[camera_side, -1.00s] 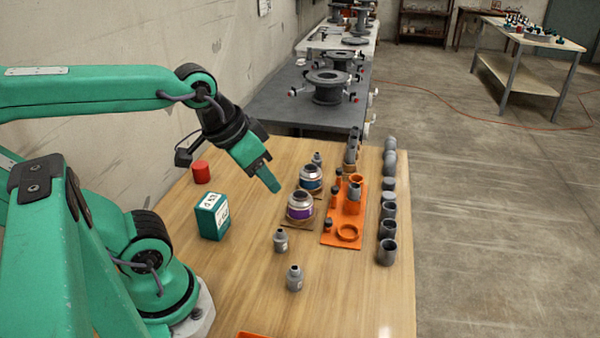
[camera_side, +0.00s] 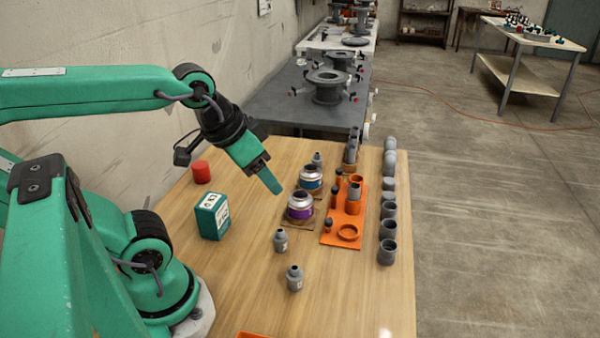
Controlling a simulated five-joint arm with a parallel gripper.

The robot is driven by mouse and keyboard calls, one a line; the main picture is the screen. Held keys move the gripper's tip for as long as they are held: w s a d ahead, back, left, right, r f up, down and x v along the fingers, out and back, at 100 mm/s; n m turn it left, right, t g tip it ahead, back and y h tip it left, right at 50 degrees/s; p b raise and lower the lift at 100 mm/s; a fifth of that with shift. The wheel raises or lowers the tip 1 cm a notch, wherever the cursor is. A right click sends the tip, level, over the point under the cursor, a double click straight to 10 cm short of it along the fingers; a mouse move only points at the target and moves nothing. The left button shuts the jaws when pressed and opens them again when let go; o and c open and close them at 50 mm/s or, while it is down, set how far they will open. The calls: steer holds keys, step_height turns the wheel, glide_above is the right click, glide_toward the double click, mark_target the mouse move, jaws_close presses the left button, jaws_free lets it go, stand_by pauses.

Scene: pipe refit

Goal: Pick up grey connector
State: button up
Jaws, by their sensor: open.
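Several grey pipe connectors (camera_side: 387,229) stand in a row along the right edge of the wooden table; the nearest (camera_side: 387,252) has an open round top. Small grey necked fittings stand nearer the front, one in the middle (camera_side: 280,240) and one closer (camera_side: 294,278). I cannot tell which piece is the grey connector. My gripper (camera_side: 272,184) hangs above the table, pointing down and right, left of the two cans, with nothing seen in it. It is open, though its fingers overlap from this side.
An orange tray (camera_side: 327,240) holds orange and grey parts. A purple-banded can (camera_side: 300,207) and a blue-banded can (camera_side: 311,178) stand left of it. A green box (camera_side: 212,217) and red cylinder (camera_side: 202,172) stand farther left. The front right tabletop is clear.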

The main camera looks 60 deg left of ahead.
steer(key=w+a+r+g, duration=0.1)
steer(key=w+a+r, duration=0.1)
steer(key=w, duration=0.3)
steer(key=w+a+r, duration=0.2)
steer(key=w, duration=0.4)
steer(key=g, duration=0.5)
glide_above(317, 153)
step_height(317, 153, down, 20)
steer(key=shift+d+r, duration=0.15)
steer(key=shift+r, duration=0.05)
steer(key=shift+a+f, duration=0.2)
steer(key=shift+f, duration=0.15)
steer(key=shift+f, duration=0.1)
steer(key=shift+f, duration=1.2)
